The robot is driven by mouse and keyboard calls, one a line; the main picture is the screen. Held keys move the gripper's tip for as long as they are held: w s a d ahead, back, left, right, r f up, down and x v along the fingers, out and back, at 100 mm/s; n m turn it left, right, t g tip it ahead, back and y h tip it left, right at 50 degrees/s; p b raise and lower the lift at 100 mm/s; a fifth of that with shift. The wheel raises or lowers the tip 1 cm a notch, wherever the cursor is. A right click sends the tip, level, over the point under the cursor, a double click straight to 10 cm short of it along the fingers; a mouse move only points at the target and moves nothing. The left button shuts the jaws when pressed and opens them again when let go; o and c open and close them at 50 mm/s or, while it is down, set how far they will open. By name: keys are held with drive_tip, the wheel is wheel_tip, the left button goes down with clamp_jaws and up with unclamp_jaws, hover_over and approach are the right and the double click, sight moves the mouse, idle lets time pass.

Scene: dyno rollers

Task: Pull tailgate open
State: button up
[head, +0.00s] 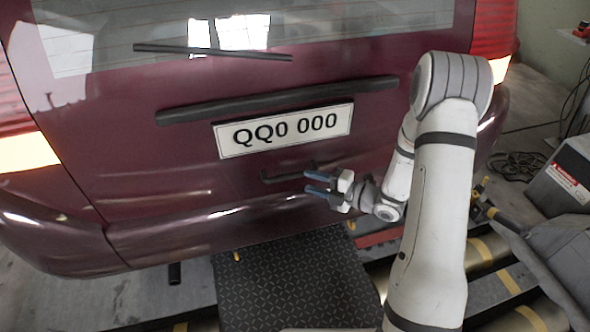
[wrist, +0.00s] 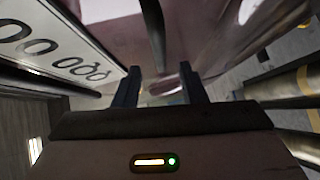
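The maroon tailgate (head: 190,170) appears closed on the back of the car. Its dark handle (head: 282,175) is a short bar below the white number plate (head: 285,130). My gripper (head: 310,183) is at the right part of the handle, its two blue fingers pointing left. In the wrist view my gripper (wrist: 158,82) is open, with a clear gap between the fingers. A dark bar (wrist: 154,30), which looks like the handle, runs down toward this gap. I cannot tell whether the fingertips reach around it. No grip on it shows.
A dark trim strip (head: 280,99) runs above the plate, and a wiper (head: 213,51) lies across the rear window. The bumper (head: 210,230) sticks out below. A black textured plate (head: 295,280) lies on the floor in front. A grey machine (head: 565,180) stands at the right.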

sight(296, 176)
drive_tip(key=x, duration=0.7)
drive_tip(key=shift+w+a, duration=0.15)
drive_tip(key=shift+w, duration=0.05)
drive_tip(key=shift+c, duration=0.4)
clamp_jaws()
drive_tip(key=shift+r, duration=0.1)
